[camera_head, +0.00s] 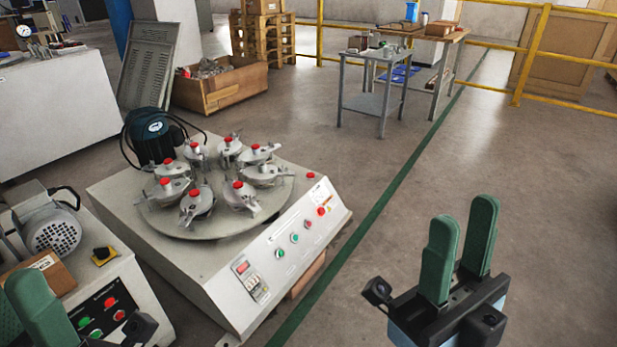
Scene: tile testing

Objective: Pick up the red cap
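Several red caps sit on top of metal clamp-like holders arranged in a ring on a round grey turntable (222,222). One red cap (195,193) is on the nearest holder, another red cap (238,184) is to its right, and a third red cap (228,139) is at the back. Which one the task means cannot be told. My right gripper (465,212) is open and empty, over the floor right of the machine and apart from the caps. My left gripper (22,292) is cut off at the lower left corner, before the motor unit; its opening is unclear.
The turntable machine's sloped panel (290,243) has red and green buttons. A motor unit (58,230) stands at left. A wooden crate (219,88), a small metal table (372,104) and yellow rails (531,55) are farther back. The floor at right is clear.

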